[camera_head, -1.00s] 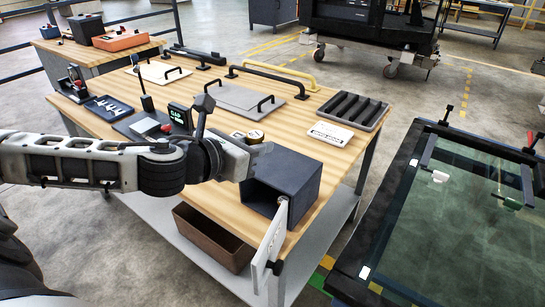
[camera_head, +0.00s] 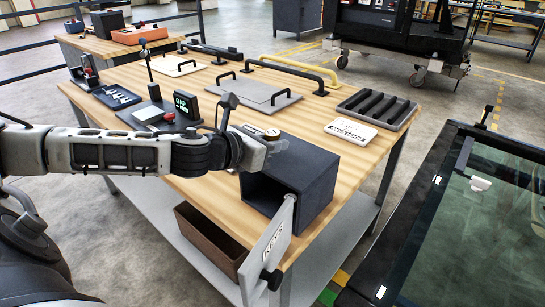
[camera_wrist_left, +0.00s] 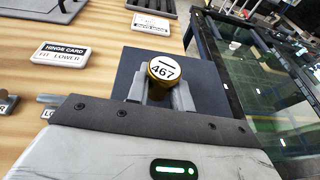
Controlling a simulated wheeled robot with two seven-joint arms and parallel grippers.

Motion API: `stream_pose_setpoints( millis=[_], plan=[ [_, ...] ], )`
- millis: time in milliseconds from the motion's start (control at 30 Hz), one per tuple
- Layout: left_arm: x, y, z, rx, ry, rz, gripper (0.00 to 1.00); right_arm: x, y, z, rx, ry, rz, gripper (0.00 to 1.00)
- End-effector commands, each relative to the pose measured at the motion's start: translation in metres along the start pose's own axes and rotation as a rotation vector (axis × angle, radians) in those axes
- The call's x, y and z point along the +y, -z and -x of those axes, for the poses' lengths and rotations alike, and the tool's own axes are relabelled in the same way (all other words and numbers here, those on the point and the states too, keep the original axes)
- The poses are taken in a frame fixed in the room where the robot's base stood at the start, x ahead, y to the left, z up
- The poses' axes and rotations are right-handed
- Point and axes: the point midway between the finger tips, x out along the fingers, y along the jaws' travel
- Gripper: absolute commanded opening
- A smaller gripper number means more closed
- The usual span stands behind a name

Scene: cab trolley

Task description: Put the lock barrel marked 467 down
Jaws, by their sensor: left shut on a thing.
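The lock barrel marked 467 (camera_wrist_left: 162,68) is a brass cylinder with a white round face; its number reads clearly in the left wrist view. My left gripper (camera_wrist_left: 160,92) is shut on it, the face standing up from between the fingers. In the head view the left gripper (camera_head: 277,146) is beside the upper left edge of a dark box, and the barrel's top (camera_head: 271,134) shows just behind the fingers. The barrel's lower part is hidden by the gripper. My right gripper is not in view.
The dark box (camera_head: 310,177) has its KEYS door (camera_head: 268,248) swung open at the table's front edge. A slotted tray (camera_head: 377,108), a white card (camera_head: 350,131) and a grey plate with handles (camera_head: 258,92) lie farther back. A framed glass panel (camera_head: 480,220) stands right.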

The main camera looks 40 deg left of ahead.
Motion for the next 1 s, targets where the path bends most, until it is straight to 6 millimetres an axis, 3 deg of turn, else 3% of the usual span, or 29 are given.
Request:
stream_pose_setpoints(
  millis=[33, 467, 500, 567, 1000],
  plan=[
    [-0.0001, 0.0086, -0.0033, -0.002, 0.0, -0.002, 0.0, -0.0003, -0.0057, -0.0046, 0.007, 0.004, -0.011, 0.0],
    [-0.0004, 0.0103, -0.0037, -0.001, 0.001, -0.001, 0.0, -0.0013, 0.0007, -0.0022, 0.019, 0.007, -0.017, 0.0],
    [-0.0004, 0.0099, -0.0035, 0.0, 0.001, -0.001, 0.3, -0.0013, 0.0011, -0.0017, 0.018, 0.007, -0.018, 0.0],
    [-0.0004, 0.0098, -0.0034, 0.0, 0.001, -0.001, 0.44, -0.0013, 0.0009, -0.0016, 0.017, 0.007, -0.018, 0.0],
    [0.0014, 0.0079, 0.0034, 0.001, -0.003, -0.006, 0.44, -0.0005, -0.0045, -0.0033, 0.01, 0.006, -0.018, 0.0]
  ],
)
